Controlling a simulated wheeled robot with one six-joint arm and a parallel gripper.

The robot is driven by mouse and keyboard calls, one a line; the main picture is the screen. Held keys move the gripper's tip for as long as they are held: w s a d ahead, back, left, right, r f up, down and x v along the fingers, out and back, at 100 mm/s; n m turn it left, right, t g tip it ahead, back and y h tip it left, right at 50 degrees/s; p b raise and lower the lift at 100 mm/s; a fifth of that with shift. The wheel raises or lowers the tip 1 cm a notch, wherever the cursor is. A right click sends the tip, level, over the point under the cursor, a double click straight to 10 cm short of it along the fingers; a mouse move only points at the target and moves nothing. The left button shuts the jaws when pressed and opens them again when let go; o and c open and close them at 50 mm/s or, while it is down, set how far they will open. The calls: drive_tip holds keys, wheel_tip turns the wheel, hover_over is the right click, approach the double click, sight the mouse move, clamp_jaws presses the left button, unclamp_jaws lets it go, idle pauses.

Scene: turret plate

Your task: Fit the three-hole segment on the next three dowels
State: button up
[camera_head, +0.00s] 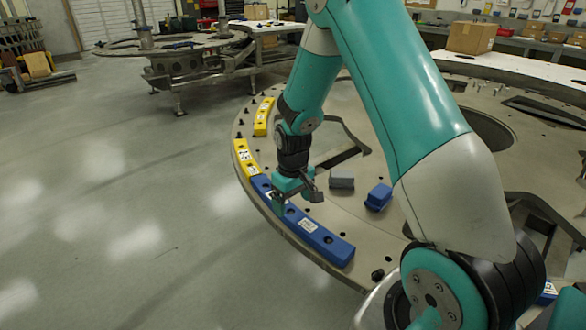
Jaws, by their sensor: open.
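A long blue curved segment (323,240) lies along the near left rim of the round turret plate (348,281). Its far end meets a yellow segment (244,156). Dark holes show on its top, but my gripper covers part of it, so I cannot count them all. It looks flat on the plate; whether dowels sit inside its holes cannot be told. My gripper (296,203) is open at the segment's middle, pointing down, with one finger at its outer side. A dark dowel (377,275) stands on the rim past the segment's near end.
Another yellow segment (263,117) lies farther along the rim, with small dark pegs nearby. A grey block (341,180) and a blue block (378,198) sit on the plate, right of my gripper. The floor (110,210) at left is clear.

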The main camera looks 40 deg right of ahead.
wheel_tip(320, 180, up, 13)
drive_tip(key=shift+b, duration=0.4)
idle(0.4)
drive_tip(key=s+a+r+n+y, duration=0.1)
drive_tip(key=s+a+r+n, duration=0.15)
drive_tip(key=s+a, duration=0.4)
drive_tip(key=s+a+r+n+y, duration=0.1)
drive_tip(key=s+a+r, duration=0.25)
drive_tip(key=a, duration=0.55)
drive_tip(key=s+a+r+n+y, duration=0.2)
drive_tip(key=s+a, duration=0.5)
drive_tip(key=s, duration=0.5)
drive_tip(key=shift+s+n, duration=0.15)
drive_tip(key=shift+n, duration=0.4)
drive_tip(key=shift+r, duration=0.1)
drive_tip(key=shift+c, duration=0.4)
